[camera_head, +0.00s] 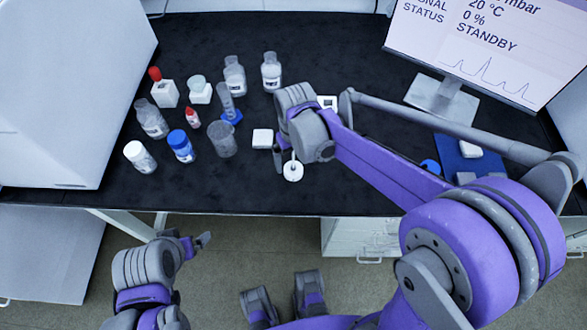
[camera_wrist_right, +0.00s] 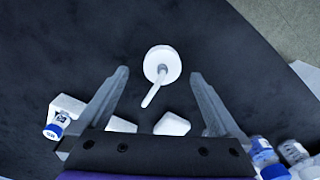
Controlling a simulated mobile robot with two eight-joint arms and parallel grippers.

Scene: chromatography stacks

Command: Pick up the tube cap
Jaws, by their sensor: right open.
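The tube cap is probably the small white disc with a thin stem (camera_head: 293,173), on the black bench near its front edge. In the right wrist view the white disc (camera_wrist_right: 162,62) lies ahead, with its stem pointing back toward the gripper. My right gripper (camera_head: 285,162) is over the bench at the cap. In its wrist view the right gripper (camera_wrist_right: 160,74) is open, with one finger on each side of the cap and a gap to both. The height between fingers and cap is hard to judge. My left gripper (camera_head: 201,241) is low, in front of the bench; its jaw opening is unclear.
Several bottles and vials stand to the left, including a blue-capped bottle (camera_head: 181,146) and a clear beaker (camera_head: 222,139). A small white block (camera_head: 263,138) sits just left of the right gripper. A monitor (camera_head: 490,45) stands at the back right. The bench front left of the cap is clear.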

